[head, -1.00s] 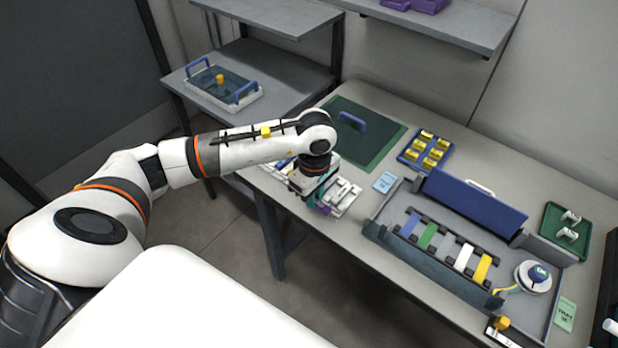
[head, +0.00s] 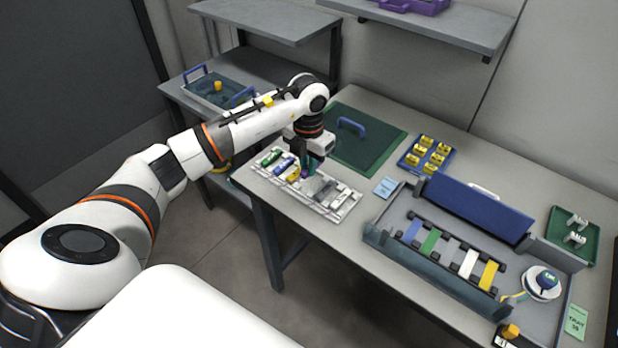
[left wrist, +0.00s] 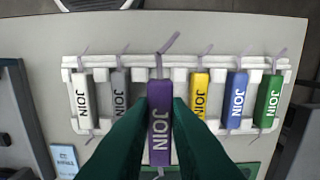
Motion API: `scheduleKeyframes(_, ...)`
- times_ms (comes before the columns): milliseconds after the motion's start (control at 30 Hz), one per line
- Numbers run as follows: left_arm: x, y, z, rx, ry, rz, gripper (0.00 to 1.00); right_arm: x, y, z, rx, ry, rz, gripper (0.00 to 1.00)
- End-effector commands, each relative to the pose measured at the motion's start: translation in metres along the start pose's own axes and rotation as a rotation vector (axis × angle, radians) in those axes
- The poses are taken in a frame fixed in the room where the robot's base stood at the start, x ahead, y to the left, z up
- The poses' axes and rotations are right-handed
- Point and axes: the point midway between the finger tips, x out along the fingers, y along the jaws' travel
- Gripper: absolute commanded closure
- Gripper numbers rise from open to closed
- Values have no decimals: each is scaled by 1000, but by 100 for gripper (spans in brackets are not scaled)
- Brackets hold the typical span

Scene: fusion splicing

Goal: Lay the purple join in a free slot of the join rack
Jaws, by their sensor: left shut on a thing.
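My left gripper (head: 308,170) is shut on the purple join (left wrist: 159,125), a dark purple bar with a thin tail at each end. It is over the middle of the white join rack (head: 345,207) at the table's left edge. In the left wrist view the rack (left wrist: 290,76) holds white (left wrist: 83,97), grey (left wrist: 120,93), yellow (left wrist: 199,95), blue (left wrist: 236,98) and green (left wrist: 269,101) joins. The purple join lines up with the gap between grey and yellow. I cannot tell whether it touches the rack. My right gripper is out of view.
A green mat with a blue handle (head: 351,126) lies behind the rack. A blue tray (head: 404,160) of yellow pieces, a light blue card (head: 386,187) and a grey tray (head: 375,236) with coloured strips stand to the right. The table between is clear.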

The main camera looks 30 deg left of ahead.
Motion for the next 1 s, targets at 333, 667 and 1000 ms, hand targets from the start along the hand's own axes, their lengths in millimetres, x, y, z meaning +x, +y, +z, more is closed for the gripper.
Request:
scheduleKeyframes(333,36,0,0,1,-2,1,100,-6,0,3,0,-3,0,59)
scheduleKeyframes(667,51,0,0,3,2,0,100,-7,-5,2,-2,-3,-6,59)
scheduleKeyframes(1000,54,0,0,3,2,-1,63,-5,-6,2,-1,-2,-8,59)
